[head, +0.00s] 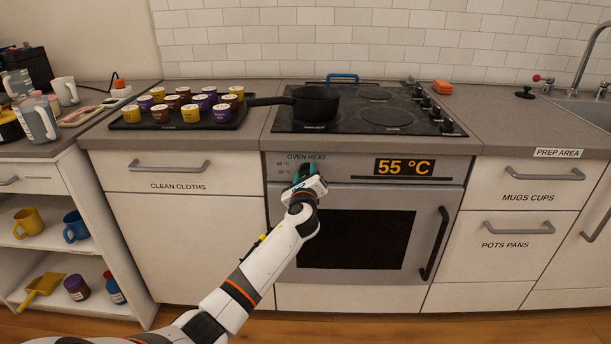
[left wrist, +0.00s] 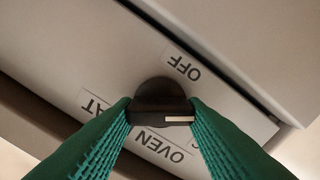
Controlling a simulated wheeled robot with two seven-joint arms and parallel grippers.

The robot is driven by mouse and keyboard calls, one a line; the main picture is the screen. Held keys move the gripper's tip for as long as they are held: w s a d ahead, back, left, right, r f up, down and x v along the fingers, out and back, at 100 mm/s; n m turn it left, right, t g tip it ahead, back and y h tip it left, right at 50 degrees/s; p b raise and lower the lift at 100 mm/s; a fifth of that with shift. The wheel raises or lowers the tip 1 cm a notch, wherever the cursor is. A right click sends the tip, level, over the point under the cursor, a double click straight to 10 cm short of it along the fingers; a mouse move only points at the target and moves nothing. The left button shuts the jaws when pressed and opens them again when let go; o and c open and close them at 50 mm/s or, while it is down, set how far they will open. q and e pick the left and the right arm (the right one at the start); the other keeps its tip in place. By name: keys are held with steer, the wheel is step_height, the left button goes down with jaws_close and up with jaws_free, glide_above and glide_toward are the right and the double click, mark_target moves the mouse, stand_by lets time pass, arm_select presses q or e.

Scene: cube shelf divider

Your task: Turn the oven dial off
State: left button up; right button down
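The oven dial (left wrist: 158,95) is a dark round knob with a raised bar and a white mark at the bar's right end in the left wrist view. The mark does not point at the OFF label (left wrist: 185,67), which lies above and to the right of the dial. My left gripper (left wrist: 160,108) has its green fingers on both ends of the bar, seemingly touching it. In the head view my left gripper (head: 306,176) is at the oven panel's left side and hides the dial. The oven display (head: 404,167) reads 55 °C. My right gripper is not in view.
The oven door handle (head: 434,243) is a dark vertical bar at the door's right. A black pan (head: 315,103) stands on the hob, its handle pointing left over the counter. A tray (head: 178,125) of several cups is on the left counter. The space before the right drawers is clear.

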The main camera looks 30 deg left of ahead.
arm_select(q)
steer(key=shift+n, duration=0.3)
steer(key=shift+c, duration=0.3)
steer(key=n, duration=0.2)
steer(key=n+b, duration=0.1)
steer(key=n, duration=0.1)
steer(key=n+b, duration=0.1)
steer(key=n, duration=0.2)
steer(key=shift+f, duration=0.25)
steer(key=shift+n+b, duration=0.5)
steer(key=shift+n, duration=1.3)
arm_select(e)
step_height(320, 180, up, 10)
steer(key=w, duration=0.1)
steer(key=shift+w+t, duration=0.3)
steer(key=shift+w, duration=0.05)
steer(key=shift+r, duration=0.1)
arm_select(q)
steer(key=o, duration=1)
steer(key=shift+a, duration=0.1)
steer(key=shift+s, duration=0.1)
